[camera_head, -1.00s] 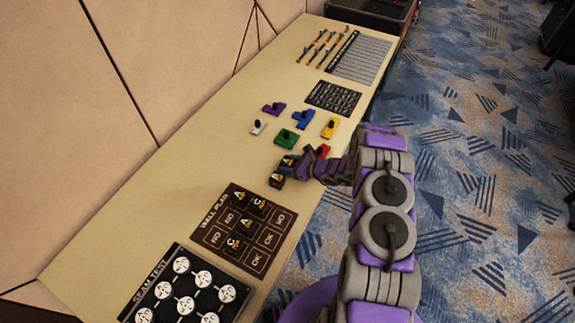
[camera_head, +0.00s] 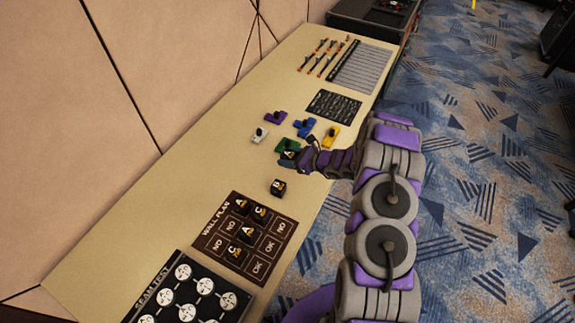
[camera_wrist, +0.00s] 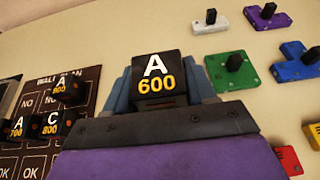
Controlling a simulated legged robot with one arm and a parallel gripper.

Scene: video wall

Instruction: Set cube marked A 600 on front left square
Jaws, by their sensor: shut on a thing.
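The cube marked A 600 (camera_wrist: 157,82) is between the jaws of my gripper (camera_wrist: 157,95), its marked face toward the wrist camera. In the head view my gripper (camera_head: 291,157) holds this cube (camera_head: 288,154) over the table, beyond the wall plan board. The brown wall plan board (camera_head: 212,243) has squares marked NO and OK, and several black cubes stand on it. In the wrist view the board (camera_wrist: 28,102) is at the left, with cubes marked A 700 (camera_wrist: 15,128) and C 800 (camera_wrist: 52,126).
Another black cube (camera_head: 278,187) stands on the table between my gripper and the board. Coloured knobbed pieces lie nearby, including green (camera_wrist: 228,70), purple (camera_wrist: 268,17) and white (camera_wrist: 236,20). A black board with round white discs (camera_head: 165,296) is at the near end.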

